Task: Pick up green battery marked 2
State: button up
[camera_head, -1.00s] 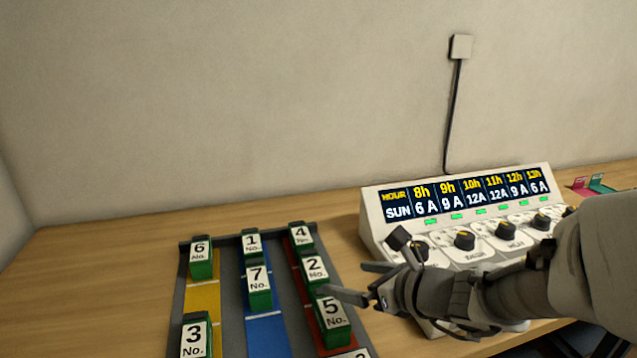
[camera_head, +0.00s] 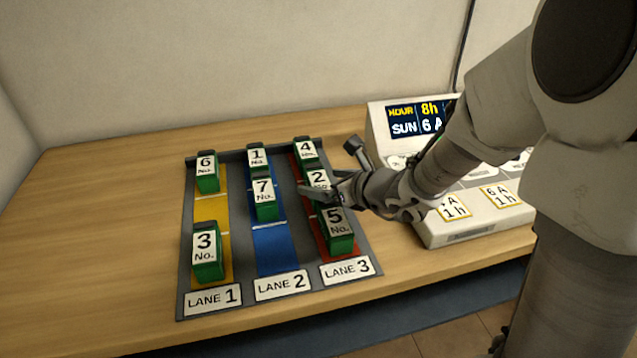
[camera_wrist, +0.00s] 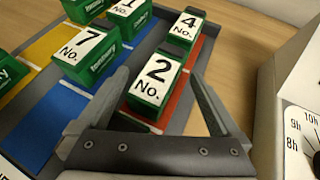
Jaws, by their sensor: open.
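The green battery marked 2 (camera_head: 318,178) stands upright in the red lane 3, between the batteries marked 4 and 5. In the head view my gripper partly covers it. In the wrist view the green battery marked 2 (camera_wrist: 155,84) shows in full ahead of the fingers, its white label facing up. My gripper (camera_head: 322,194) is open and empty. In the wrist view the gripper (camera_wrist: 160,88) has one finger on each side of the battery's near part, and I cannot tell whether either touches it.
Battery 4 (camera_head: 306,152) is behind and battery 5 (camera_head: 337,232) in front, in the same lane. Battery 7 (camera_head: 264,196) stands left in the blue lane. The grey tray (camera_head: 187,270) holds several batteries. The white console (camera_head: 440,232) stands right. The table's left side is clear.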

jog(key=shift+w+a+f, duration=0.3)
jog(key=shift+w+a, duration=0.05)
grip_shut()
dwell(0.3)
